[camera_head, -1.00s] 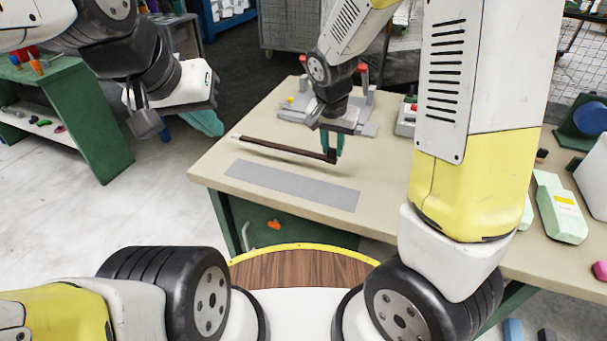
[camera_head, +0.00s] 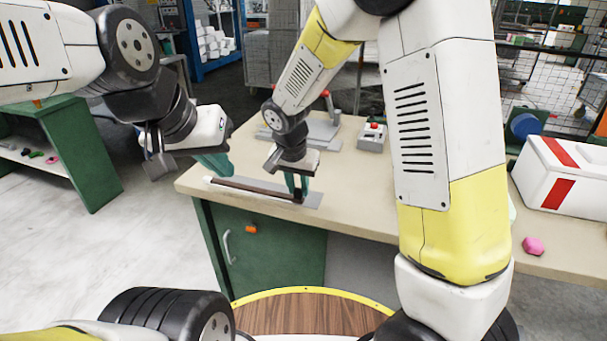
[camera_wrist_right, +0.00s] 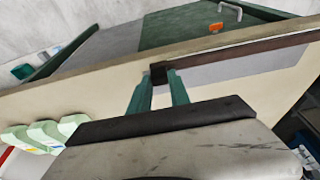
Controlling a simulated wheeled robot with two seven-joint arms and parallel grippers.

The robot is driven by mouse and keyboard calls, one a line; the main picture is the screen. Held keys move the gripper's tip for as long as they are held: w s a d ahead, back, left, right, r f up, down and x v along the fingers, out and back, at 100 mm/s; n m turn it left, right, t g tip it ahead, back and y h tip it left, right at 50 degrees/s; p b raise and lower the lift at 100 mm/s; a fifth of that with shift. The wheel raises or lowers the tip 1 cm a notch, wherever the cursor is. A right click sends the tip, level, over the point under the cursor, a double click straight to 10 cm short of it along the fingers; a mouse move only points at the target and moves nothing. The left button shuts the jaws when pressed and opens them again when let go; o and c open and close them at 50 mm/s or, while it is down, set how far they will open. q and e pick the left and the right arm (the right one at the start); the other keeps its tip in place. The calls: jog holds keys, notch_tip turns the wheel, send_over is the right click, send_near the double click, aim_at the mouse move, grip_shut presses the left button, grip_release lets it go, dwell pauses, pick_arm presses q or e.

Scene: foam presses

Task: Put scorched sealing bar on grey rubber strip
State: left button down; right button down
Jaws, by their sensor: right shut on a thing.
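The scorched sealing bar (camera_head: 252,189) is long, thin and dark brown, with a pale left tip and a dark block at its right end. My right gripper (camera_head: 298,190) is shut on that block; in the right wrist view its teal fingers (camera_wrist_right: 160,82) pinch the bar (camera_wrist_right: 235,50). The grey rubber strip (camera_head: 312,199) lies flat near the table's front edge. The bar runs along and over it, partly hiding it; I cannot tell if they touch. The strip also shows in the wrist view (camera_wrist_right: 235,68). My left gripper (camera_head: 218,165) is left of the bar, its opening unclear.
The beige table (camera_head: 360,185) has free room right of the strip. A grey fixture (camera_head: 318,132) and a small box with a red button (camera_head: 371,136) stand behind. A white-and-red case (camera_head: 560,175) and a pink piece (camera_head: 533,246) are at the right.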

jog(key=w, duration=0.2)
jog(key=w+d, duration=0.1)
jog(key=w, duration=0.1)
jog(key=w+d, duration=0.1)
jog(key=w, duration=0.2)
jog(key=shift+d+f, duration=0.1)
jog(key=shift+f, duration=2)
jog(key=c, duration=1.2)
grip_release()
jog(key=shift+f, duration=0.1)
